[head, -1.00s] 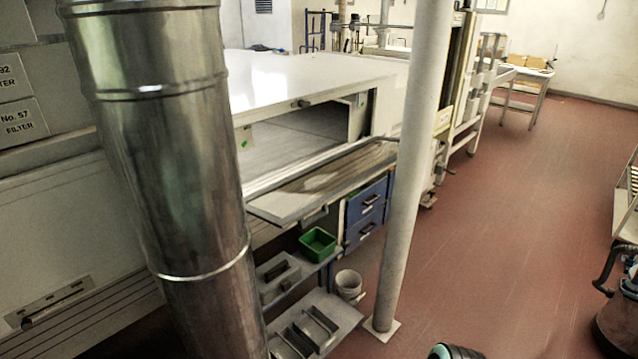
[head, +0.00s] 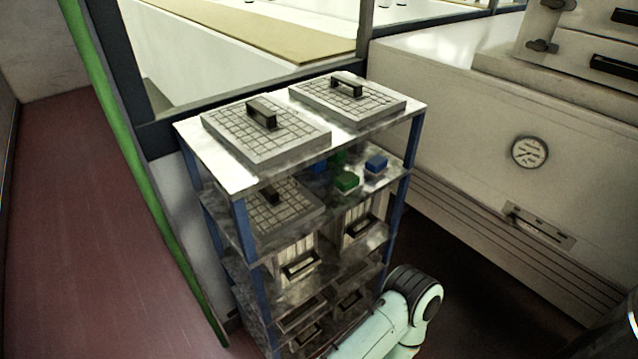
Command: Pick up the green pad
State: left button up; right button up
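A small green block (head: 346,181), which may be the green pad, lies on the second shelf of the rack, near its front edge. A darker green piece (head: 337,160) shows partly behind it in the shade of the top shelf. Blue blocks lie on the same shelf, one to the right (head: 376,163) and one at the back left, partly hidden. A pale green link of one of my arms shows low in the picture, in front of the rack. Neither gripper shows.
The rack (head: 407,142) has blue posts and several shelves. Gridded plates with handles (head: 265,134) lie on its top. A white machine wall with a gauge (head: 529,151) stands to the right. Red floor (head: 75,200) is clear at the left.

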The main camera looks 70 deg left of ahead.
aim_at(346, 183)
jog(key=u, duration=2.4)
